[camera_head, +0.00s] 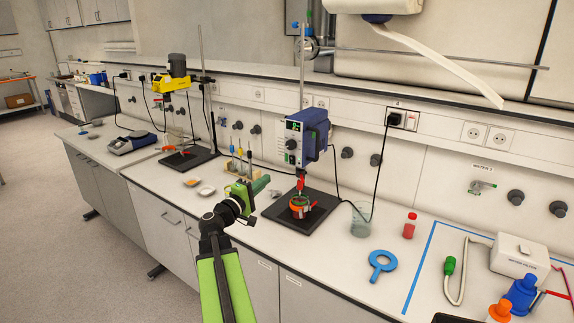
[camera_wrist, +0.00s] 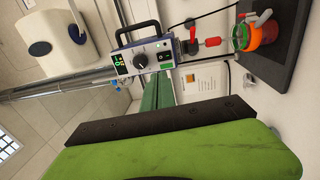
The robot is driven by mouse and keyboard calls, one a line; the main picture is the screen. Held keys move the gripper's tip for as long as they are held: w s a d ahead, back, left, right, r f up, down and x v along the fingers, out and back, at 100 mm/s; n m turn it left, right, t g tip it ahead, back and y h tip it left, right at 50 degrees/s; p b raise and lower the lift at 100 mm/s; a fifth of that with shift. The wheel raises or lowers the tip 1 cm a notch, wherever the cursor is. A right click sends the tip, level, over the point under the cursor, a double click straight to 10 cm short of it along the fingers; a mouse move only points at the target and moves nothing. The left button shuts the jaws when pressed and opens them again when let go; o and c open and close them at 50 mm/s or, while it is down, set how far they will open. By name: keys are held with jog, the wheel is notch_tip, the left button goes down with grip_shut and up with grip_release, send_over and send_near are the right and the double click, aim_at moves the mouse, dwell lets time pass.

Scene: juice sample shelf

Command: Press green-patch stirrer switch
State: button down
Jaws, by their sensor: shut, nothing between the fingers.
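A blue overhead stirrer (camera_head: 308,137) hangs on a stand right of centre, its pale front panel bearing a green patch, a round knob and a dark switch-like part. I see no clear contact.
A red-orange vessel (camera_head: 300,207) stands on the black stand base (camera_head: 318,212) below the stirrer. A yellow stirrer (camera_head: 172,83) stands further left. Small pipettes (camera_head: 240,160) stand behind my gripper.

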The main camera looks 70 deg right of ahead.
aim_at(292, 157)
jog(key=p+x, duration=0.1)
jog(key=x, duration=1.3)
jog(key=shift+p, duration=0.35)
jog(key=shift+d, duration=0.1)
jog(key=shift+d+r+p, duration=0.25)
jog(key=shift+r+p, duration=0.05)
jog(key=shift+a+r, duration=0.15)
jog(key=shift+r, duration=0.2)
jog(key=shift+f, duration=0.1)
jog(key=r+p+v, duration=0.2)
jog(key=r+v, duration=0.1)
jog(key=v, duration=1.1)
jog(key=shift+a+r, duration=0.15)
jog(key=shift+a, duration=0.05)
